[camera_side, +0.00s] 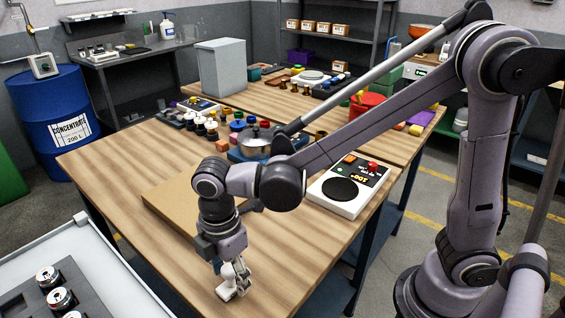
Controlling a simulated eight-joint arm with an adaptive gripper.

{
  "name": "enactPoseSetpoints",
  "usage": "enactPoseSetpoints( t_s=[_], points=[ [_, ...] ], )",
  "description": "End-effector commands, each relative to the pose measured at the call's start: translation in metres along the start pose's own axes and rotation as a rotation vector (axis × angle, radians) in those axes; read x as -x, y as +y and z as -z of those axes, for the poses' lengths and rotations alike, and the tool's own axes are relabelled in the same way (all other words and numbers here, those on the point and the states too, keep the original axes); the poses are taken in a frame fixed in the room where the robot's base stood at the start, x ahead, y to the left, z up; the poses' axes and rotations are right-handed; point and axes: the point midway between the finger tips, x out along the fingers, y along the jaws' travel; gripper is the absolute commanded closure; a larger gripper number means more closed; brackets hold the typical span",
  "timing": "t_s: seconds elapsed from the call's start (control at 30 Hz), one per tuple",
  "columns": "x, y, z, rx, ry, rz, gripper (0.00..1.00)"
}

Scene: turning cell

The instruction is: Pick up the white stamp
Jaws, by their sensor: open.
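My gripper (233,288) points down over the front part of the wooden table (290,250). It is open, with nothing seen between its fingers. Several small white-and-black upright pieces (200,122) stand in a group at the back left of this table, well behind my gripper. One of them may be the white stamp, but they are too small to tell for sure. Pieces with red, blue and yellow tops stand just right of them.
A brown board (165,203) lies on the table left of my arm. A metal pot (256,145) stands behind my arm. A white device with a black disc (341,190) lies at the right edge. A tray with cans (60,298) is at front left. The front tabletop is clear.

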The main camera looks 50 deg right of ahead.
Motion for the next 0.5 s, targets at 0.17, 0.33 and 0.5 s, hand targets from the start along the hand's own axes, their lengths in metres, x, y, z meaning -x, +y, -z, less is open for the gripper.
enactPoseSetpoints(
  t_s=[0.17, 0.33, 0.5],
  points=[
    [-0.018, 0.0, 0.0, 0.0, 0.0, 0.0, 0.43],
    [-0.021, 0.0, 0.0, 0.0, 0.0, 0.0, 0.43],
    [-0.021, 0.0, 0.0, 0.0, 0.0, 0.0, 0.49]
  ],
)
